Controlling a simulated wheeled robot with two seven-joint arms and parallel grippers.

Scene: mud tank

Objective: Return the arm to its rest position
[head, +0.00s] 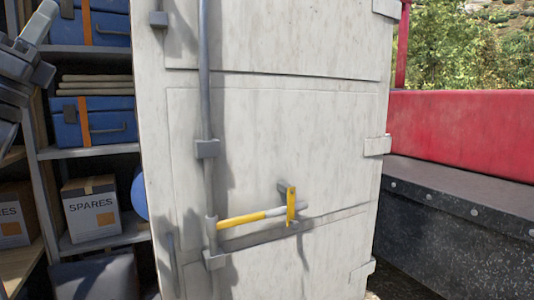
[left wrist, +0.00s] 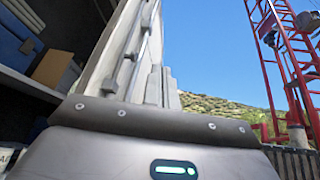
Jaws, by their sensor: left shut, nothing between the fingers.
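My left gripper (head: 40,22) is at the upper left edge of the head view, in front of the shelves and left of the white door. Much of its arm is cut off by the picture edge. Its fingers are together and hold nothing. In the left wrist view, the gripper's grey fingers (left wrist: 162,88) stand close together, pointing up. It touches nothing that I can see. My right gripper is not in view.
A white container door (head: 290,140) fills the middle, with a vertical grey bar (head: 204,100) and a yellow-gripped lever (head: 240,219) at a yellow catch (head: 291,205). Shelves at left hold blue cases (head: 95,122) and a SPARES box (head: 92,209). A red wall (head: 460,135) stands at right.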

